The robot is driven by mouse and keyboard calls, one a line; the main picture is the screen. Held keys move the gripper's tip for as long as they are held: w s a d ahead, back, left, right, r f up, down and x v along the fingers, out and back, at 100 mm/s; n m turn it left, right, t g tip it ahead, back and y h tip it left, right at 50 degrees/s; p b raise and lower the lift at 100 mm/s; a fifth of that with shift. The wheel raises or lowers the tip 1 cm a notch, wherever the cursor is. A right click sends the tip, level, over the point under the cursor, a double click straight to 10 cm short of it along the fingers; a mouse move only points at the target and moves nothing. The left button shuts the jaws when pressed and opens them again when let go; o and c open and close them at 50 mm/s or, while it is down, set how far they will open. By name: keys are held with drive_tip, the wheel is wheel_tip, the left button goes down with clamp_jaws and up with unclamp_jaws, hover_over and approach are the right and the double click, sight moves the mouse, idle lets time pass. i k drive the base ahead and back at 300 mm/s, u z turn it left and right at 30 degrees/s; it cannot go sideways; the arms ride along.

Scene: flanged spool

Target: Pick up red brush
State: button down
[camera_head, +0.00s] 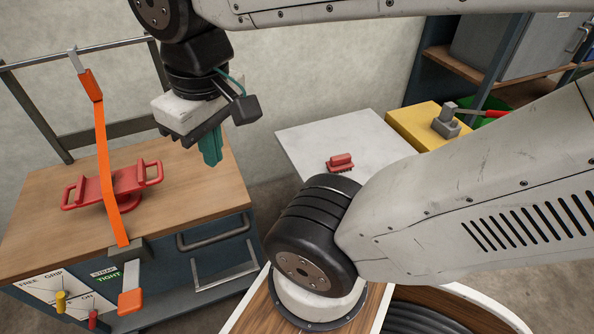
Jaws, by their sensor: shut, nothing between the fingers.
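The red brush (341,163) lies on a pale grey surface (296,141) in the middle of the head view, bristles downward. My arm partly covers that surface in front of the brush. My gripper (211,155) has green fingers and points down, to the left of the brush and apart from it. The fingers are together with nothing visible between them. The gripper is above the right part of the wooden workbench.
The wooden workbench (40,217) at left holds a red two-handled piece (141,178) under an orange strap (103,160). A yellow block (408,118) with a grey, red-handled clamp (452,121) stands right of the brush. A shelf (456,63) stands behind.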

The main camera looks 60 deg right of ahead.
sight(343, 162)
drive_tip(key=z, duration=1.5)
drive_tip(key=k, duration=0.4)
drive_tip(key=z, duration=0.3)
drive_tip(key=i, duration=0.5)
drive_tip(key=z, duration=0.05)
drive_tip(key=k, duration=0.1)
drive_tip(key=z, duration=0.05)
